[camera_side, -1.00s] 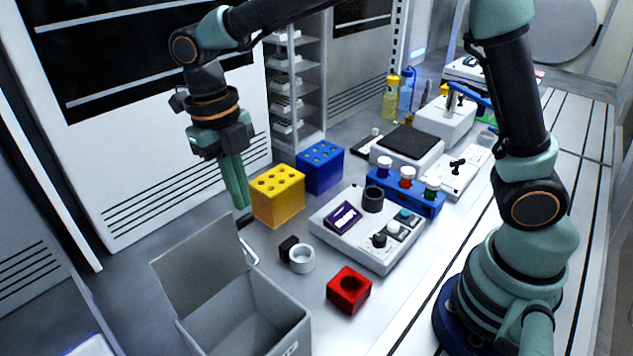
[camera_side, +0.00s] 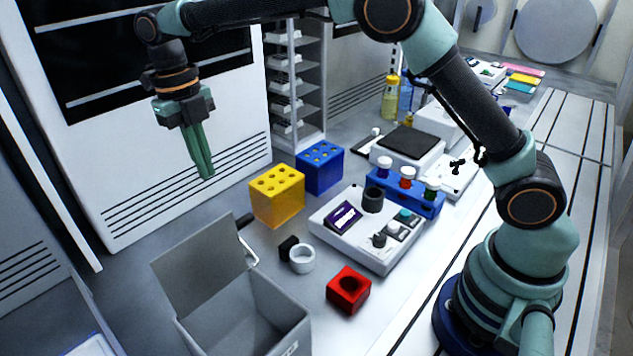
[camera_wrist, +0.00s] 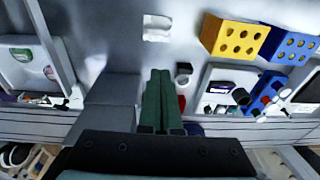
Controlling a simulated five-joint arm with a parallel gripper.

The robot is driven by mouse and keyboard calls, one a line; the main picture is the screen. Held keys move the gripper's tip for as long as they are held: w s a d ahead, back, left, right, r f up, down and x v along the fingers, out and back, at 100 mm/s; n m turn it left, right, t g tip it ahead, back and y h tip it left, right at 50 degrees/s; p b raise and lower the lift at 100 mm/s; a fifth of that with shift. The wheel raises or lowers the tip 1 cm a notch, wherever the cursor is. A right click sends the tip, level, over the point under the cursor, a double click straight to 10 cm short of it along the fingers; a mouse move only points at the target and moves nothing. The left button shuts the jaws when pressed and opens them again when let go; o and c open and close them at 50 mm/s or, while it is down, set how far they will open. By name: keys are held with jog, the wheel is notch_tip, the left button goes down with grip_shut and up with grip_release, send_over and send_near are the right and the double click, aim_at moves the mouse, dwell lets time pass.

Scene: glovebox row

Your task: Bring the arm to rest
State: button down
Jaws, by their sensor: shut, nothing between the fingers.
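My gripper (camera_side: 207,176) hangs high in the air at the upper left of the side view, in front of the white panel with slots. Its two green fingers point down and lie together, with nothing between them. It is clear of the bench, above and left of the yellow block with holes (camera_side: 277,197). In the wrist view, the shut fingers of my gripper (camera_wrist: 160,72) show in the middle, over the bare bench between the grey bin (camera_wrist: 112,90) and a small dark piece.
The open grey bin (camera_side: 245,312) stands at the front. A blue block (camera_side: 320,167), red block (camera_side: 348,290), white ring (camera_side: 302,259) and grey device (camera_side: 365,238) stand on the bench. A blue rack (camera_side: 405,197) holds several capped vials. The shelf tower (camera_side: 297,85) stands behind.

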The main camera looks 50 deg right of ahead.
jog(key=s+d+r+m+t+y, duration=0.1)
jog(key=s+d+r+m, duration=0.3)
jog(key=m, duration=0.4)
jog(key=s+d+r+m+t, duration=0.2)
jog(key=d+r+m, duration=0.2)
jog(key=d+m, duration=0.25)
jog(key=s+d+f+m+t, duration=0.1)
jog(key=s+d+m, duration=0.3)
jog(key=m, duration=0.6)
jog(key=s+d+f+m+t, duration=0.2)
jog(key=s+d+m, duration=0.2)
jog(key=s+m, duration=0.4)
jog(key=m, duration=0.3)
jog(key=shift+t, duration=0.4)
